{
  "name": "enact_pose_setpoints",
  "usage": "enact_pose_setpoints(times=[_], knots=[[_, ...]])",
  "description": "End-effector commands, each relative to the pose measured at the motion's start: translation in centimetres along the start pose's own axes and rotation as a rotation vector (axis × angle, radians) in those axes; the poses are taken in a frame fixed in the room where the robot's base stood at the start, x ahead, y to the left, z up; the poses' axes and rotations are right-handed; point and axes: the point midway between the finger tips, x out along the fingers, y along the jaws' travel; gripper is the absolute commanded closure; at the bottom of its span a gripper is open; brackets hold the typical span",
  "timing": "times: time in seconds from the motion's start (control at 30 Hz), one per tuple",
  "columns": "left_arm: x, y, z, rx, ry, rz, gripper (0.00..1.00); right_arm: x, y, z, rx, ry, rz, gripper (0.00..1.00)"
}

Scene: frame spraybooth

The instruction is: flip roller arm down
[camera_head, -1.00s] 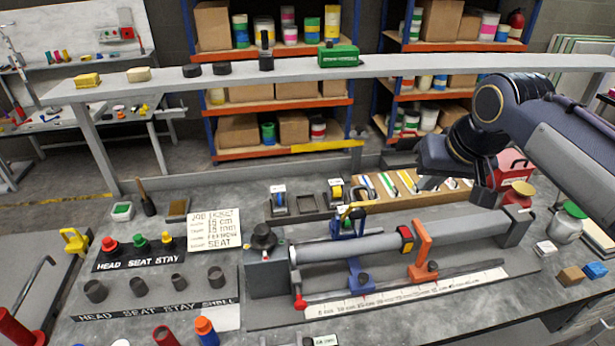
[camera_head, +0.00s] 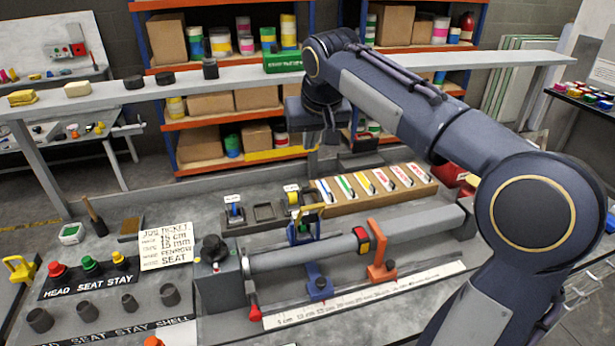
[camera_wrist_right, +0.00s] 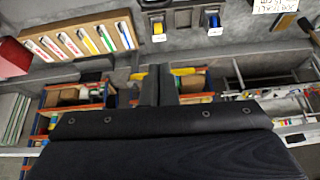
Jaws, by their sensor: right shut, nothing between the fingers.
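The yellow arm stands raised behind the bar. An orange bracket (camera_head: 380,255) stands to its right. My right gripper (camera_head: 327,140) hangs above the back of the bench, behind and apart from the fixture. In the right wrist view its two fingers (camera_wrist_right: 160,85) are together with nothing between them. The fixture does not show there. My left gripper is not in view.
A wooden box of coloured strips (camera_head: 375,185) and a tray with tape rolls (camera_head: 262,212) lie behind the fixture. A long grey shelf beam (camera_head: 225,82) runs across the back. A job ticket (camera_head: 166,246) and several coloured knobs (camera_head: 90,265) are at left.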

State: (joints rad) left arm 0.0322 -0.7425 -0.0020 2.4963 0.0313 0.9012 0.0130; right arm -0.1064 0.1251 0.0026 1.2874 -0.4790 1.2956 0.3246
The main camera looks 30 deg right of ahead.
Motion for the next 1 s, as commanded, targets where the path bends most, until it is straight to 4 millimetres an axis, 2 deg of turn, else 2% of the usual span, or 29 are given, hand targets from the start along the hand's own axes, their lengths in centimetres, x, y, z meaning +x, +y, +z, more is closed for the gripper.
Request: enact_pose_setpoints(times=[0.3, 0.4, 0.5, 0.7, 1.0], knots=[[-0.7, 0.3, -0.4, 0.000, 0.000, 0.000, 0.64, 6.8, 0.1, 0.1, 0.001, -0.006, 0.002, 1.00], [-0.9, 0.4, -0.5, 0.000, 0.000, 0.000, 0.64, 8.4, 0.1, 0.3, 0.001, -0.004, 0.001, 1.00], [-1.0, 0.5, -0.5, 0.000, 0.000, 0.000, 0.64, 8.6, 0.1, 1.9, 0.001, -0.002, -0.001, 1.00], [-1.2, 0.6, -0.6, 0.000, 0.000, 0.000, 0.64, 9.1, 0.1, 3.6, 0.001, -0.001, 0.000, 1.00], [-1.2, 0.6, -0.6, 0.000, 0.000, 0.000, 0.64, 9.2, 0.1, 3.9, 0.001, 0.001, 0.000, 1.00]])
